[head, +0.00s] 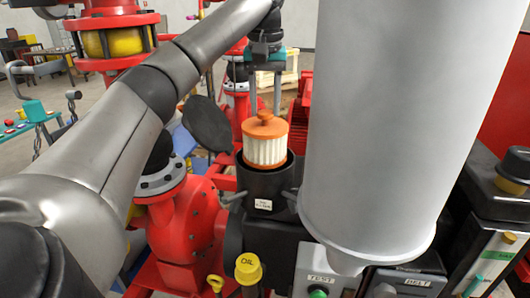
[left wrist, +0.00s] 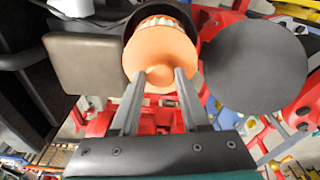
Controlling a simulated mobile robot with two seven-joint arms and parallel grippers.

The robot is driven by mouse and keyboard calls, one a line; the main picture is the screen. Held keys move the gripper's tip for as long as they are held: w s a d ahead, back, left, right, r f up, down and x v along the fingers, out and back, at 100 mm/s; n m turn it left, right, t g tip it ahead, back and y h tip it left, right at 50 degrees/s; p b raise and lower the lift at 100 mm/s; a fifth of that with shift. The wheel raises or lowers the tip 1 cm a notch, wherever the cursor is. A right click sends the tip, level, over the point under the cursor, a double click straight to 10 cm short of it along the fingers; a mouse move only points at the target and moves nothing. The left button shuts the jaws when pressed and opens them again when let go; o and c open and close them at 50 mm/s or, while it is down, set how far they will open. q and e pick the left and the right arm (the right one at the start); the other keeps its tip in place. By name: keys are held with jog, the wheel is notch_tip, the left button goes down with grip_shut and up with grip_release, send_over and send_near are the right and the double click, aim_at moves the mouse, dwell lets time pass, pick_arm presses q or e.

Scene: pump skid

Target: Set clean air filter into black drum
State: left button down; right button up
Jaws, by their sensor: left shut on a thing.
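The clean air filter (head: 265,148) has an orange cap with a knob and a white pleated body. It stands about upright at the mouth of the black drum (head: 264,184), its lower part hidden inside the rim. My left gripper (head: 265,112) comes down from above and is shut on the cap's knob. In the left wrist view the fingertips (left wrist: 160,77) sit at the knob of the filter's orange cap (left wrist: 160,52), with the drum's dark rim (left wrist: 187,14) behind. How deep the filter sits is hidden. My right gripper is not in view.
A round black lid (head: 207,125) stands open left of the drum. A yellow oil cap (head: 248,267) and a grey test button box (head: 322,272) are in front, below the drum.

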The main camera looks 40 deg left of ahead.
aim_at(265, 151)
pick_arm(q)
notch_tip(265, 151, down, 12)
dwell(0.6)
jog(key=shift+f, duration=0.15)
jog(key=shift+c, duration=1.9)
grip_release()
jog(key=r, duration=0.8)
jog(key=s+r, duration=0.1)
jog(key=r, duration=0.3)
jog(key=shift+d+r, duration=0.1)
jog(key=shift+d, duration=0.3)
